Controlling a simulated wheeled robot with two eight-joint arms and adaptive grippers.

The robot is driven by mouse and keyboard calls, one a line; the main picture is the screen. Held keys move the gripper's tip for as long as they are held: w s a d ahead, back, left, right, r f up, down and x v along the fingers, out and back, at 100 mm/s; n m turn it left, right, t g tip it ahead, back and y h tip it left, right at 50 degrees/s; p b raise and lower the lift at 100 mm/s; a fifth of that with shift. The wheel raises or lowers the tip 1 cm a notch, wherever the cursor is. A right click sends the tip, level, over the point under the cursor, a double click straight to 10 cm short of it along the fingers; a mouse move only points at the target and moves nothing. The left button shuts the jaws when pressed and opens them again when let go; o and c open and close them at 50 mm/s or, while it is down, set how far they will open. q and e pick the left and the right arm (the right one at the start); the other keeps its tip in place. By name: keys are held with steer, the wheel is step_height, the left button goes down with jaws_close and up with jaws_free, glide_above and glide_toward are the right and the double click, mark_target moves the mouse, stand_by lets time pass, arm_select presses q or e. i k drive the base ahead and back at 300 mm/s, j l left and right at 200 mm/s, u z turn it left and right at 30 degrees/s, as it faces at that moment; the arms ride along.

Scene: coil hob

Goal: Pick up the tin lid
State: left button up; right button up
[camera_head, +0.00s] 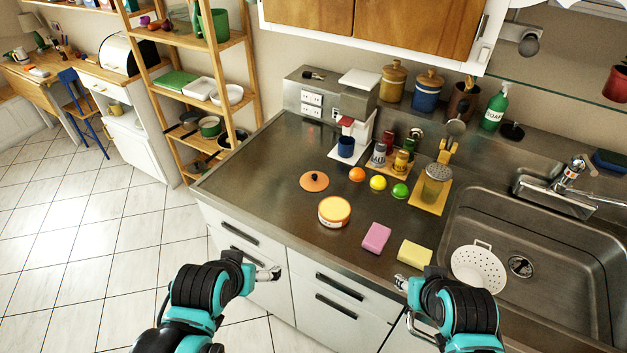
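A flat round orange lid with a dark knob (314,181) lies on the steel worktop, left of the coloured balls. A round yellow-orange tin (334,211) stands in front of it and a little to the right; whether its top is a separate lid is too small to tell. My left gripper (272,275) is in front of the counter, below and left of the tin, touching neither object. My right gripper (401,283) is near the counter's front edge, by the yellow sponge. Both look empty; their finger openings are too small to judge.
A pink sponge (376,237) and a yellow sponge (415,254) lie near the front edge. Orange, yellow and green balls (378,183) lie right of the lid. A coffee machine (356,126) stands behind. The sink (540,250) is at right; the worktop's left end is clear.

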mark_target(311, 182)
steer(key=i+j, duration=0.15)
steer(key=j, duration=0.2)
steer(key=i+j, duration=0.15)
steer(key=j, duration=0.2)
steer(key=i+j, duration=0.15)
steer(key=j, duration=0.15)
steer(key=i+j, duration=0.15)
steer(key=j, duration=0.2)
steer(key=z, duration=0.4)
steer(key=j+z, duration=0.15)
steer(key=z, duration=0.3)
steer(key=j+z, duration=0.1)
steer(key=z, duration=0.3)
steer(key=j+z, duration=0.1)
steer(key=z, duration=0.35)
